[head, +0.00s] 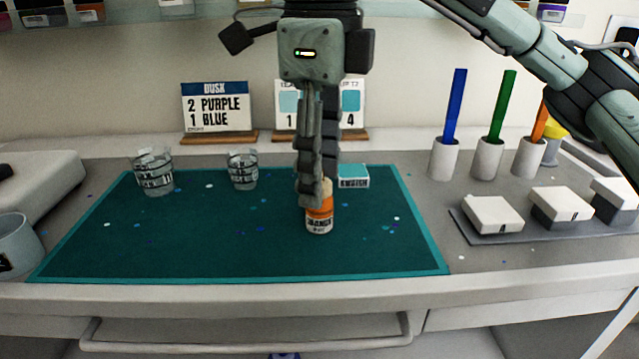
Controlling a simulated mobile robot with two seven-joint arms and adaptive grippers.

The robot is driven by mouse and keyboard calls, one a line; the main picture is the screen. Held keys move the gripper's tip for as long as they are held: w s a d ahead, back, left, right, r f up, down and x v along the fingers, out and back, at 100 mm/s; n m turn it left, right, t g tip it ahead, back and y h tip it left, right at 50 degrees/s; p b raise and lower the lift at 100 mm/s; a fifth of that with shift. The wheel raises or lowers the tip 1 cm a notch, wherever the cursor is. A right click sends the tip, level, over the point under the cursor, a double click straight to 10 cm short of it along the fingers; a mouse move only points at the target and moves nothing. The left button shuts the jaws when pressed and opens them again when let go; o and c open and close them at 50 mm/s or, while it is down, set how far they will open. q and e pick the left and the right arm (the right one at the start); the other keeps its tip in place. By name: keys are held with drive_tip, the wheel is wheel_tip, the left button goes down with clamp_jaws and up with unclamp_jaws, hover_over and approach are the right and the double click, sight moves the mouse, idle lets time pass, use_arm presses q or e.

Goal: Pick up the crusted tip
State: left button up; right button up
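A small bottle (319,221) with an orange and white label stands upright on the green mat (200,250), right of the mat's middle. A pale beige piece, which looks like the tip (326,187), shows at the bottle's top, partly hidden by a finger. My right gripper (318,190) points straight down over the bottle, its fingers at the height of the tip. One finger covers the left of the bottle's top. I cannot tell whether the fingers press on the tip. Any crust on it is too small to make out. My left gripper is not in view.
Two clear measuring cups (154,172) (243,169) stand on the mat's left. A small teal-and-white box (354,176) is right behind the bottle. Cards (216,107) stand behind. White holders with blue, green (502,105) and orange sticks and white blocks (492,214) are at right.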

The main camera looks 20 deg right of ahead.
drive_tip(key=c, duration=0.7)
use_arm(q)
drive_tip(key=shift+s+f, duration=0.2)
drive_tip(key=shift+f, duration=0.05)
use_arm(e)
drive_tip(key=shift+c, duration=0.3)
drive_tip(key=shift+r, duration=0.1)
drive_tip(key=shift+r, duration=0.65)
wheel_tip(320, 180, up, 3)
drive_tip(key=shift+p, duration=0.35)
use_arm(q)
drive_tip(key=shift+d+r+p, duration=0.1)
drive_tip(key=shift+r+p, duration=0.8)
drive_tip(key=shift+p, duration=0.45)
use_arm(e)
drive_tip(key=s+a+r, duration=0.2)
drive_tip(key=a+r, duration=0.7)
drive_tip(key=a, duration=0.2)
drive_tip(key=shift+s+a+r, duration=0.15)
drive_tip(key=shift+s+r, duration=0.1)
drive_tip(key=shift+s, duration=0.1)
